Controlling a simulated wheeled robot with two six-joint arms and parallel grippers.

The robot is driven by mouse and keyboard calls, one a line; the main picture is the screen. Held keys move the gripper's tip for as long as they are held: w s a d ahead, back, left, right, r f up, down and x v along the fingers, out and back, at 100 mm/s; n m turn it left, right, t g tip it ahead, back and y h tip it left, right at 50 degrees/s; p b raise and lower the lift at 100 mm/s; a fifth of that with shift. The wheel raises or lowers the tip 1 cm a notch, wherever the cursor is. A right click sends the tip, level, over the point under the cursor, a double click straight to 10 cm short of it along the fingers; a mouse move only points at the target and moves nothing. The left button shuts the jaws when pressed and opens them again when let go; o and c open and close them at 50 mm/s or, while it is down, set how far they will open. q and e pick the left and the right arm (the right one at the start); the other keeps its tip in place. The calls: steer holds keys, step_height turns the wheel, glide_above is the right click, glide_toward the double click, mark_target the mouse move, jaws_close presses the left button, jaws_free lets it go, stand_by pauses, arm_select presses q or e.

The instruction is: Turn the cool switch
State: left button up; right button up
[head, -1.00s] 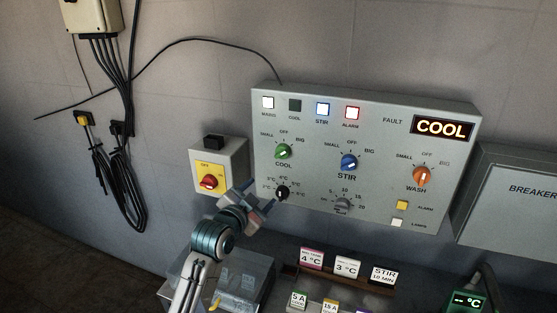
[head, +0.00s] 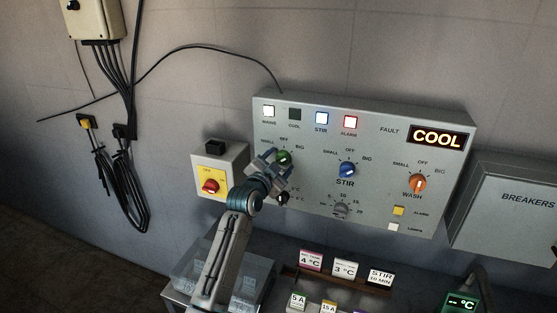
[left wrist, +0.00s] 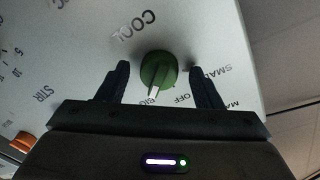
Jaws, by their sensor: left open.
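The green COOL switch (head: 283,158) is at the upper left of the grey control panel (head: 385,215). My left gripper (head: 271,165) is open just in front of it and partly covers its labels. In the left wrist view the round green knob (left wrist: 158,70) stands between the two spread fingers (left wrist: 158,66), with a visible gap on each side. Its pale pointer is towards the BIG label. My right gripper is not in view.
The blue STIR knob (head: 347,169) and orange WASH knob (head: 417,184) are to the right. A black temperature knob (head: 283,198) is just below my gripper. The COOL lamp (head: 295,114) is dark; the display (head: 437,138) reads COOL.

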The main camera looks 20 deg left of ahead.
arm_select(q)
steer(key=shift+w, duration=0.1)
steer(key=c, duration=1)
